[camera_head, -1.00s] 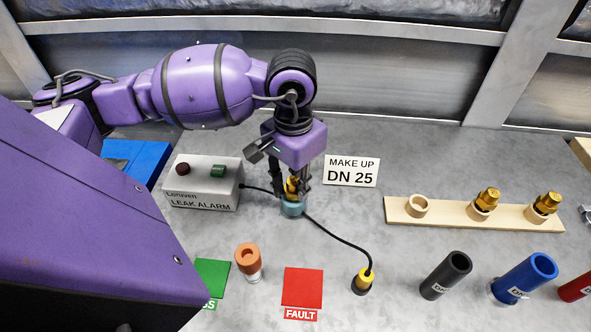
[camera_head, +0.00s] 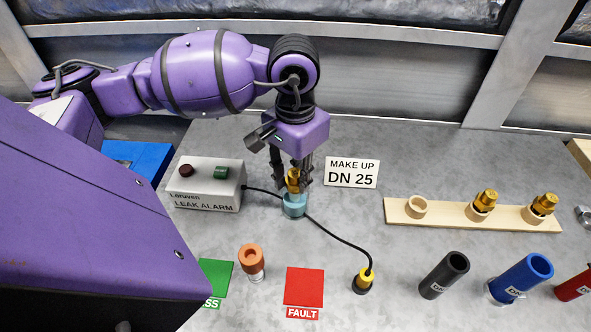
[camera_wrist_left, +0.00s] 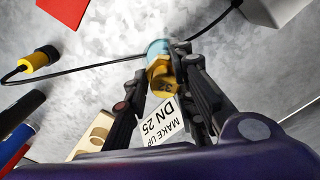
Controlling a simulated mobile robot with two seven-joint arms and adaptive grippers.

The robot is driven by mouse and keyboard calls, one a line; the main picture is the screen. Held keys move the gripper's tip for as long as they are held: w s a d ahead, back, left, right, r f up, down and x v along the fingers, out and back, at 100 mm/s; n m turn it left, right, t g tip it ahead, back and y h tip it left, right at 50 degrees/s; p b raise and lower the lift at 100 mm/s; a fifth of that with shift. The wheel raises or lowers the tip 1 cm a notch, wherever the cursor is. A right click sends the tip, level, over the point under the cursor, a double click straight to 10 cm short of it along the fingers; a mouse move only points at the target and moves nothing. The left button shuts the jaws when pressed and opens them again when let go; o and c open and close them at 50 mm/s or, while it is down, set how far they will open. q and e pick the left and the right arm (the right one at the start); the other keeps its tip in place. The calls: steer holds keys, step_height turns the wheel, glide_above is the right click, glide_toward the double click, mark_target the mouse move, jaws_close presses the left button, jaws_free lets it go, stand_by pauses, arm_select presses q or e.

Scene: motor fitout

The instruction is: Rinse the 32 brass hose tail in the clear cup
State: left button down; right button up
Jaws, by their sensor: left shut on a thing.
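My left gripper (camera_head: 293,184) is shut on a brass hose tail (camera_head: 293,177), over the small pale-blue, see-through cup (camera_head: 294,206). The tail's lower end is at the cup's mouth; I cannot tell how deep it reaches. In the left wrist view the brass tail (camera_wrist_left: 161,82) sits between the fingers (camera_wrist_left: 160,70), with the cup (camera_wrist_left: 157,47) just beyond its end. No size mark can be read on the tail. My right gripper is not in view.
A wooden rack (camera_head: 448,214) has an empty left ring and two brass fittings. The grey alarm box (camera_head: 205,198) stands left of the cup, its black cable (camera_head: 340,238) passing close to the cup. Black (camera_head: 445,275) and blue (camera_head: 523,279) hoses stand front right.

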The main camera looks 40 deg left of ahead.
arm_select(q)
steer(key=shift+r+p, duration=0.6)
steer(key=shift+r, duration=1.65)
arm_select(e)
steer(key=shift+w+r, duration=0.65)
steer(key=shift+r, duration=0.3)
